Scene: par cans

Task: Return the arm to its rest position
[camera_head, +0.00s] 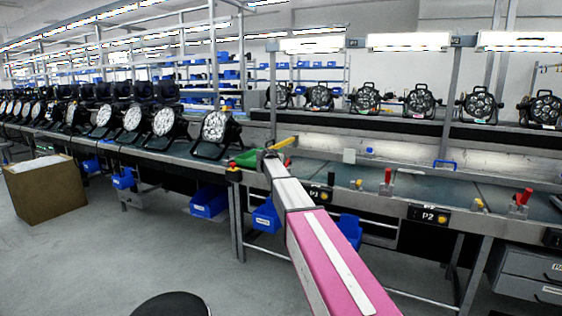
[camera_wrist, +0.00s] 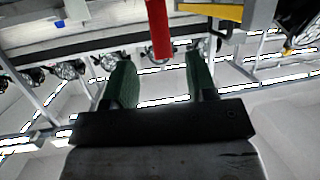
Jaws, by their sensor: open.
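My arm reaches out over the front of the workbench (camera_head: 400,188) in the head view, its far end near the bench's left corner. My gripper (camera_wrist: 160,62) shows in the wrist view with its two green fingers apart and nothing held between them. A red upright piece (camera_wrist: 158,25) shows beyond the fingers, in line with the gap. In the head view the gripper is small and partly hidden at the arm's end, so its fingers are hard to make out.
Several par cans (camera_head: 216,128) stand on the left bench, and more stand on the back shelf (camera_head: 400,123). Red-handled clamps (camera_head: 387,177) stand along the bench. Blue bins (camera_head: 209,201) hang below. A cardboard box (camera_head: 45,188) stands on the floor at left. The floor between is open.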

